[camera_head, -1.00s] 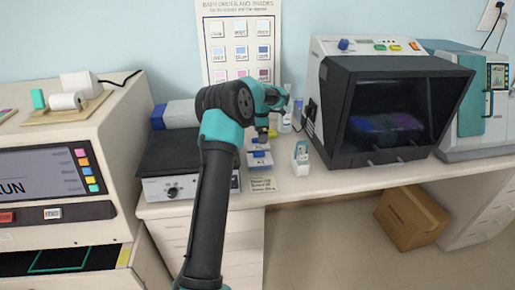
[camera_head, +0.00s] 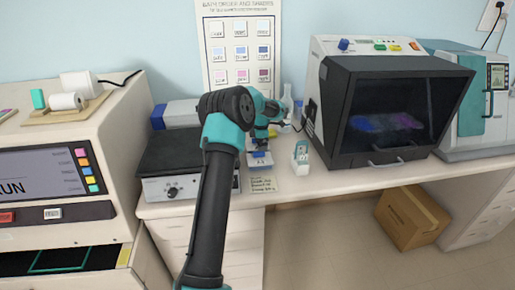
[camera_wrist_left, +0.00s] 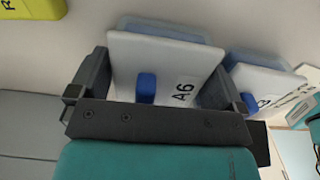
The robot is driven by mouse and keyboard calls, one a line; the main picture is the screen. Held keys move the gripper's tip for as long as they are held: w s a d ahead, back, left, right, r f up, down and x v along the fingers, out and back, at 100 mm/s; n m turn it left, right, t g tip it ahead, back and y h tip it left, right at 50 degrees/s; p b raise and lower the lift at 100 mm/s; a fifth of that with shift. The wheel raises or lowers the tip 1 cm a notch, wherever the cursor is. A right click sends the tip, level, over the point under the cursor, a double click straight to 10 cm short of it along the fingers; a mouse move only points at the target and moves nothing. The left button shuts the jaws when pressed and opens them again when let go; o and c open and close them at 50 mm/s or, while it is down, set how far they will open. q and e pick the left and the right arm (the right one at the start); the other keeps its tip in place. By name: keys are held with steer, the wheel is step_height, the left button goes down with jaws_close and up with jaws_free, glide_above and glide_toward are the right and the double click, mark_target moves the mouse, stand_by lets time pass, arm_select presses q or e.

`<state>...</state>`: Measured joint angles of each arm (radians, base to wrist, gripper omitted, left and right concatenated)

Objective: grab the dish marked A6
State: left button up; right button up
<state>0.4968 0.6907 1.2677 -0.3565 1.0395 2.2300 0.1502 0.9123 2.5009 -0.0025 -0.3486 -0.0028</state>
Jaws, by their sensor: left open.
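The dish marked A6 (camera_wrist_left: 185,52) has a white lid with a blue knob and a pale blue body. It fills the middle of the left wrist view. My left gripper (camera_wrist_left: 158,85) is open, with one finger on each side of the A6 lid. I cannot tell whether the fingers touch it. In the head view my left gripper (camera_head: 261,138) is low over the small dishes on the bench and hides part of them. My right gripper is not in view.
A second white-lidded dish (camera_wrist_left: 262,84) with a blue knob stands close to the right of A6 in the wrist view. In the head view a small white-and-teal bottle (camera_head: 301,157) stands to the right, with a dark-fronted cabinet (camera_head: 395,110) beyond. A hot plate (camera_head: 182,160) is left.

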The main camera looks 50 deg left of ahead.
arm_select(q)
steer(key=shift+c, duration=0.4)
steer(key=shift+r, duration=0.1)
steer(key=c, duration=0.6)
step_height(320, 180, up, 10)
stand_by(0.4)
